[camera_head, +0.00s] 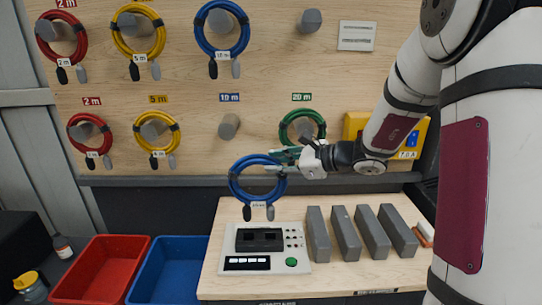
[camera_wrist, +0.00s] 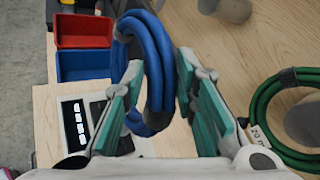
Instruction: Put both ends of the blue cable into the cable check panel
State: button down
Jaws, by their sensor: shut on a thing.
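My gripper (camera_head: 280,162) is shut on the top right of a coiled blue cable (camera_head: 233,185). The coil hangs upright in front of the pegboard, above the bench, with a white label and two plugs, one dark (camera_head: 247,213) and one grey (camera_head: 270,213), dangling free at its bottom. In the wrist view the blue coil (camera_wrist: 154,70) passes between my two fingers (camera_wrist: 165,95). The cable check panel (camera_head: 231,243) is a white box on the bench below the coil, with a dark socket block, small lights and a green button. Part of it shows in the wrist view (camera_wrist: 69,107).
Red, yellow, blue and green coils hang on pegs; the peg (camera_head: 229,126) under the blue label is bare. Several grey blocks (camera_head: 345,233) stand right of the panel. A red bin (camera_head: 100,240) and a blue bin (camera_head: 207,240) are to the left. A green coil (camera_wrist: 262,95) is near my gripper.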

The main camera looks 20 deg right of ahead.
aim_at(279, 193)
jog(key=shift+w+f+b, duration=0.1)
jog(key=shift+f+b, duration=1.65)
jog(key=shift+f, duration=1.25)
jog(key=shift+f+b, duration=1.2)
jog(key=shift+f, duration=0.45)
jog(key=c, duration=1.2)
grip_release()
jog(key=shift+f, duration=0.2)
jog(key=v, duration=1.2)
jog(key=s+a+r+n+g+h, duration=0.1)
jog(key=s+a+r+n+g, duration=0.1)
jog(key=s+a+n+g, duration=0.8)
jog(key=s+a+r+n+t+h, duration=0.1)
jog(key=s+n+t+h, duration=0.3)
jog(key=s+n+h, duration=0.4)
jog(key=s+r+n, duration=0.1)
jog(key=s+n, duration=0.2)
jog(key=n, duration=0.2)
jog(key=shift+a+r, duration=0.15)
jog(key=shift+a, duration=0.05)
